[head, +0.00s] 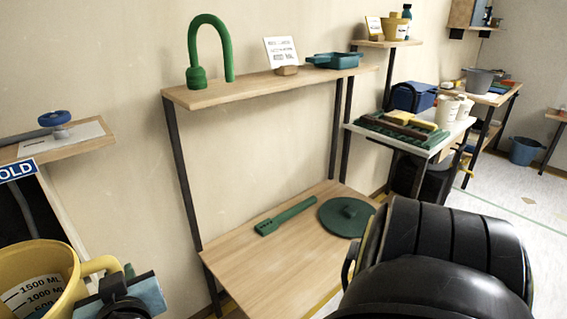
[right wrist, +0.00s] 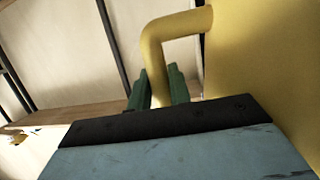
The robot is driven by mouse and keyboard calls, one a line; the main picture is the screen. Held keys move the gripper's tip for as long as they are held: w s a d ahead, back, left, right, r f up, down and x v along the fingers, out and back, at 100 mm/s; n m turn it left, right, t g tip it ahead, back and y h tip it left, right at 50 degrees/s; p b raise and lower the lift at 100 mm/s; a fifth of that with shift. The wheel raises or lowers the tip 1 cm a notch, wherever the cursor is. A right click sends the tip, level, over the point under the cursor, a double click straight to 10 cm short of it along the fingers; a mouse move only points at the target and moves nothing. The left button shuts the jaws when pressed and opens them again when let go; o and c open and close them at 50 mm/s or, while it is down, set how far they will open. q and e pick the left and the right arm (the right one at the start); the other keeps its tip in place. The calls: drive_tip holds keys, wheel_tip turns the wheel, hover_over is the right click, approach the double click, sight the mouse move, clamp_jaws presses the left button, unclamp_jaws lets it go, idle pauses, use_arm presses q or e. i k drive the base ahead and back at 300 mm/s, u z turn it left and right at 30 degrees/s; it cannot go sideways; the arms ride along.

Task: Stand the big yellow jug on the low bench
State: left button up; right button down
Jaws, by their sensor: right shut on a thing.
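The big yellow jug (head: 40,283) is at the lower left of the head view, cut off by the frame edge, with volume marks on its side. Its body (right wrist: 265,70) and handle also fill the right of the right wrist view. My right gripper (right wrist: 158,88) is shut on the jug's handle, its green fingers either side of it. The low bench (head: 255,268) is the wooden lower top in the middle of the head view, right of the jug and apart from it in the picture. My left gripper is not in view.
A green flat tool (head: 286,215) and a green round disc (head: 346,216) lie on the low bench's back and right; its front left is bare. A shelf (head: 235,92) above it carries a green hooped object (head: 209,50), a card (head: 282,52) and a teal pan (head: 335,61).

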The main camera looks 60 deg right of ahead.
sight(314, 239)
drive_tip(key=u, duration=1.45)
drive_tip(key=k, duration=1.8)
drive_tip(key=z, duration=2.25)
drive_tip(key=i, duration=1)
